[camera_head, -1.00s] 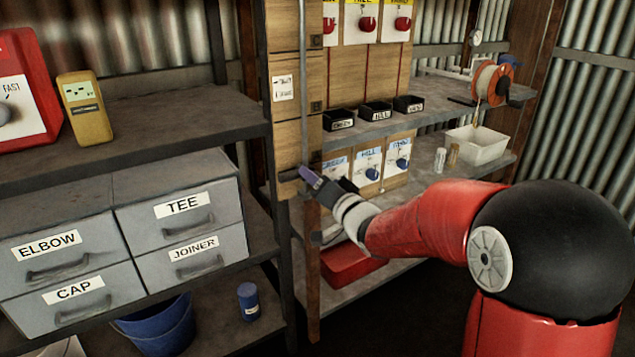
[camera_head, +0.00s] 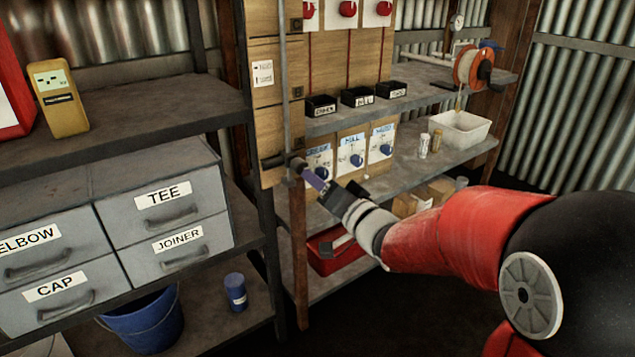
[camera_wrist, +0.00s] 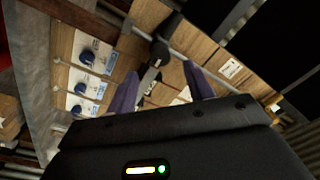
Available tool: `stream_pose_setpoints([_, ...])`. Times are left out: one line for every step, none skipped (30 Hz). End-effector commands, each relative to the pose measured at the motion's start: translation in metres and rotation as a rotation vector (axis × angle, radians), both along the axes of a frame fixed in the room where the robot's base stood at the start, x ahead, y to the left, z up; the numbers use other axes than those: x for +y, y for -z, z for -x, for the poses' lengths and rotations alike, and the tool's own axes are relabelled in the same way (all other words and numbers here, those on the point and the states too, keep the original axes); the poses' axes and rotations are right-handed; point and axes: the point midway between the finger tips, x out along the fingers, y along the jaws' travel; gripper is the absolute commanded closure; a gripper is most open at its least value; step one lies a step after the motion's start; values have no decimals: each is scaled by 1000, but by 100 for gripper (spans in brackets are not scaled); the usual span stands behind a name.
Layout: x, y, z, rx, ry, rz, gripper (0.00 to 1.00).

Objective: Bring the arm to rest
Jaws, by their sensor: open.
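My gripper (camera_head: 305,172) points up and left at the foot of the wooden panel, close to a dark lever fitting (camera_head: 274,160) at the lower end of a vertical metal rod (camera_head: 285,90). In the wrist view the two purple fingers of my gripper (camera_wrist: 162,88) stand apart. The dark round end of the fitting (camera_wrist: 160,50) lies beyond the fingertips, and a narrow grey piece (camera_wrist: 150,76) shows between the fingers. I cannot tell whether the fingers touch it. My arm stretches in from the right, over the lower shelf.
Blue-knob cards (camera_head: 350,152) and labelled black bins (camera_head: 358,97) are right of the panel. A white tub (camera_head: 462,132) and a hose reel (camera_head: 472,68) stand farther right. Grey drawers (camera_head: 165,215) are at left. A red crate (camera_head: 325,255) sits below my forearm.

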Motion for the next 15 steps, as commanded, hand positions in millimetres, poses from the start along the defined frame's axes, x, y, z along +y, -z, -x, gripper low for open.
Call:
stream_pose_setpoints([0, 0, 0, 0, 0, 0, 48])
stream_pose_setpoints([0, 0, 0, 0, 0, 0, 48])
stream_pose_setpoints([0, 0, 0, 0, 0, 0, 48])
stream_pose_setpoints([0, 0, 0, 1, 1, 0, 48])
stream_pose_setpoints([0, 0, 0, 0, 3, 3, 48])
stream_pose_setpoints([-2, -1, 0, 1, 11, 13, 48])
stream_pose_setpoints([-4, -1, 0, 0, 22, 26, 48])
stream_pose_setpoints([-7, -2, 1, 2, 39, 44, 48])
stream_pose_setpoints([-12, -3, 2, 6, 70, 82, 48])
stream_pose_setpoints([-18, -4, 3, 11, 99, 117, 48])
stream_pose_setpoints([-25, -4, 5, 19, 134, 159, 48])
stream_pose_setpoints([-36, -5, 9, 35, 184, 222, 48])
stream_pose_setpoints([-45, -5, 13, 51, 224, 274, 48])
stream_pose_setpoints([-55, -6, 18, 71, 263, 327, 48])
stream_pose_setpoints([-68, -5, 27, 104, 313, 398, 48])
